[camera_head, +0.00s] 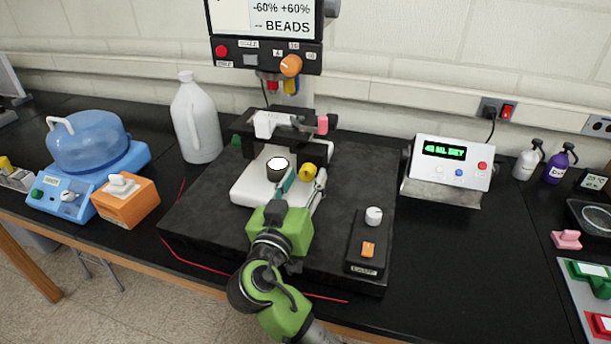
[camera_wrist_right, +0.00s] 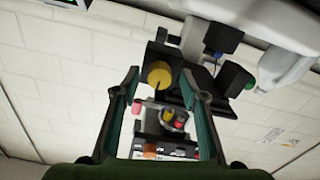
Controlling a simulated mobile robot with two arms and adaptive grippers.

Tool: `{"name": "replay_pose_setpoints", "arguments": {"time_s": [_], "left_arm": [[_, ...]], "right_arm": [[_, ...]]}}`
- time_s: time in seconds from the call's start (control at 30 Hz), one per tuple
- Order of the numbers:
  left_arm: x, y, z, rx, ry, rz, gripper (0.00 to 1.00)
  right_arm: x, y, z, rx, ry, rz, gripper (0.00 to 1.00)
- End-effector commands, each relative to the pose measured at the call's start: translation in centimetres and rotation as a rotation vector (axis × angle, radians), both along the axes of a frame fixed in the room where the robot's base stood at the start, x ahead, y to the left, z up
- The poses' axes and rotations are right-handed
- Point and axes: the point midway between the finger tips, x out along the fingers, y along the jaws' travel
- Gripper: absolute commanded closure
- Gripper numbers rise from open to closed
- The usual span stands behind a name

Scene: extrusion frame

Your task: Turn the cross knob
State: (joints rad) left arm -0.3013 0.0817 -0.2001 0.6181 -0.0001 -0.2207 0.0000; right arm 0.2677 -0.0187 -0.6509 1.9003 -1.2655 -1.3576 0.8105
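A round yellow knob (camera_head: 307,172) sits on the right side of the white stage, low on the device in the middle of the bench. A dark line crosses its face in the right wrist view (camera_wrist_right: 160,74); I cannot tell for sure that it is the cross knob. My right gripper (camera_head: 304,180) is at this knob, with its teal fingers spread. In the right wrist view the knob shows between the fingertips, with gaps on both sides. I cannot tell whether the tips reach past it. My left gripper is not in view.
The white stage (camera_head: 247,190) holds a cup (camera_head: 277,166) just left of the fingers. A black bracket (camera_head: 302,138) stands behind. An orange knob (camera_head: 291,65) is on the panel above. A control box (camera_head: 360,247) with a white knob (camera_head: 373,216) stands to the right.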

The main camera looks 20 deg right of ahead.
Motion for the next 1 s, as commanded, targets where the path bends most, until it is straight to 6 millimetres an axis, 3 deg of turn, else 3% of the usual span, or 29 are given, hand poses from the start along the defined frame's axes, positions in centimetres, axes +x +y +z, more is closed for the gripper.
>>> {"name": "replay_pose_setpoints", "arguments": {"time_s": [0.07, 0.1, 0.23, 0.67, 1.0], "left_arm": [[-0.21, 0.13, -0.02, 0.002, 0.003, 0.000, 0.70], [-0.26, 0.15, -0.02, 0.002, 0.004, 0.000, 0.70], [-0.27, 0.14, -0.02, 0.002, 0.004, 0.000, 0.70], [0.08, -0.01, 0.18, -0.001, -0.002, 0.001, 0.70], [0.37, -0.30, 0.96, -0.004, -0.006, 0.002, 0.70]], "right_arm": [[0.01, -0.02, -0.01, 0.000, 0.000, 0.000, 0.60], [0.01, -0.02, -0.01, 0.000, 0.000, 0.000, 0.65], [0.02, -0.03, -0.01, 0.000, 0.000, 0.000, 0.98], [0.06, -0.07, 0.05, -0.045, 0.030, -0.001, 0.98], [0.06, -0.14, 0.17, -0.247, 0.167, -0.003, 0.98]]}}
